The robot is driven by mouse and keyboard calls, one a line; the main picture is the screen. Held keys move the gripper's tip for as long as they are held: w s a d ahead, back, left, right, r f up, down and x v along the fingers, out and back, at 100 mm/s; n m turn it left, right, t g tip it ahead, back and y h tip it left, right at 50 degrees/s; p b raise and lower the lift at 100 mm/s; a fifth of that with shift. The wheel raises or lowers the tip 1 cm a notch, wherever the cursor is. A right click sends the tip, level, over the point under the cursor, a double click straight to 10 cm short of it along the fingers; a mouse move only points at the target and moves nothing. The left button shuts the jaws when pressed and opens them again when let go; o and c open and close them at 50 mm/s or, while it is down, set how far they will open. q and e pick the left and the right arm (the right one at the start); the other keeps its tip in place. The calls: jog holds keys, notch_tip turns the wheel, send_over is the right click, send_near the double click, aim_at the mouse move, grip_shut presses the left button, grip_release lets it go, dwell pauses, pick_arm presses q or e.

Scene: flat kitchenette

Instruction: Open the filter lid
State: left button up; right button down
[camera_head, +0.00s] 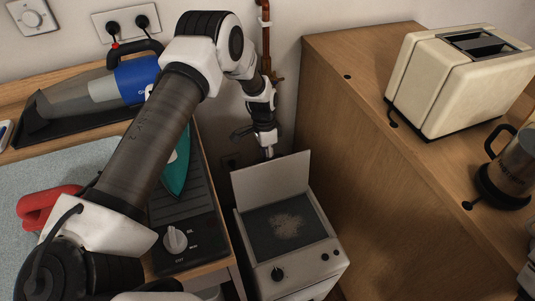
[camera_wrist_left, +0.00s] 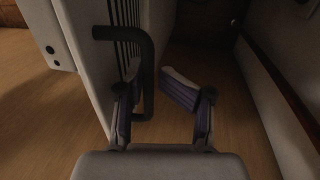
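The filter unit is a pale box (camera_head: 300,272) on the floor between the two counters. Its pale lid (camera_head: 270,180) stands raised at the back edge, and the dark filter top (camera_head: 287,226) with a light patch is exposed. My left gripper (camera_head: 268,152) points down at the lid's upper edge, partly behind it. In the left wrist view its two fingers (camera_wrist_left: 158,103) are spread apart. A black bar handle (camera_wrist_left: 148,72) beside a slotted panel reaches between them, nearer the left finger; I cannot tell whether they touch. My right gripper is not in view.
A wooden cabinet (camera_head: 370,190) with a cream toaster (camera_head: 455,85) stands close on the right. The left counter holds a blue and grey handheld vacuum (camera_head: 130,82), a green iron (camera_head: 176,170) and a dark panel with a knob (camera_head: 174,240). The gap around the box is narrow.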

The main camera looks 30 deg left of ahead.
pick_arm(q)
jog(key=v, duration=1.2)
jog(key=shift+s+r, duration=0.3)
jog(key=shift+r, duration=0.05)
jog(key=shift+a+r, duration=0.1)
